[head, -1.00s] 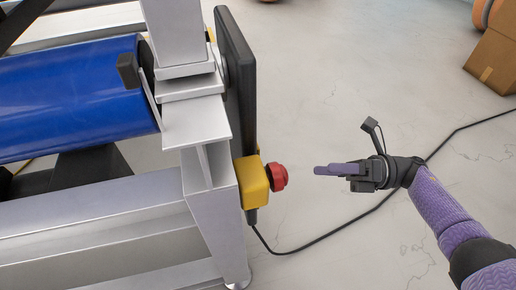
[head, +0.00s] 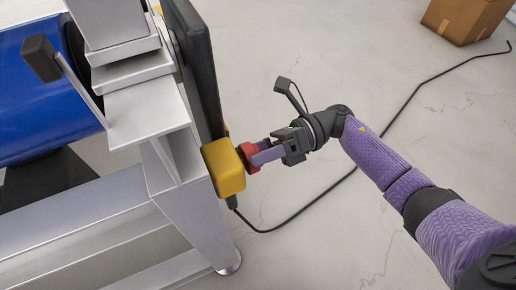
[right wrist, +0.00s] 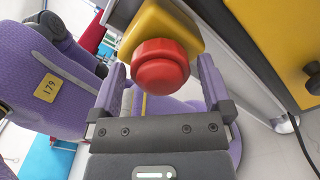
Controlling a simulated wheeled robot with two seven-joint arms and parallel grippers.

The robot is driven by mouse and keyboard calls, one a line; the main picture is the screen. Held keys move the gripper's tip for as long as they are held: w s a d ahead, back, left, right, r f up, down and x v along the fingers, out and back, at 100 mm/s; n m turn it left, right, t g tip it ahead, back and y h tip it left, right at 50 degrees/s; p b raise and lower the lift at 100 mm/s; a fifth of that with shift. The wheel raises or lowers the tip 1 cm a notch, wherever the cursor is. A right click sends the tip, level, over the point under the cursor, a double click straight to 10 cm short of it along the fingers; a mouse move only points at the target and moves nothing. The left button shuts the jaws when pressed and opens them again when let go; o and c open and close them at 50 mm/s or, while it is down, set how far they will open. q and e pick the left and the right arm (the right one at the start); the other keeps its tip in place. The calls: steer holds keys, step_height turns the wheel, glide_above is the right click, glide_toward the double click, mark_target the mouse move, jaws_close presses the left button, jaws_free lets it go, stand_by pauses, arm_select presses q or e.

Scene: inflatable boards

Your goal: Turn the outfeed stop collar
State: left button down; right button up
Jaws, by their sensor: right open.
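The stop collar is a red round knob (head: 249,157) on a yellow box (head: 224,168) fixed to the machine's metal frame. In the right wrist view the red knob (right wrist: 160,65) sits between the two purple fingers, with the yellow box (right wrist: 163,27) behind it. My right gripper (head: 262,155) is open, with its fingers around the knob; a gap shows beside the knob in the wrist view, and I cannot tell if either finger touches it. My left gripper is not in view.
A grey metal frame (head: 150,115) with a blue roller (head: 35,95) and a dark upright panel (head: 196,65) stands at the left. A black cable (head: 300,212) runs over the pale floor. A cardboard box (head: 464,18) stands at the far right.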

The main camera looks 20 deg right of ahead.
steer(key=c, duration=1.1)
steer(key=shift+m, duration=0.9)
steer(key=shift+m+p, duration=0.35)
steer(key=shift+m, duration=1.45)
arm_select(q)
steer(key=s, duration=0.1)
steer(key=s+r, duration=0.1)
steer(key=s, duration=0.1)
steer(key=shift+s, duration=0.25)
arm_select(e)
steer(key=shift+m, duration=0.4)
steer(key=shift+f, duration=0.1)
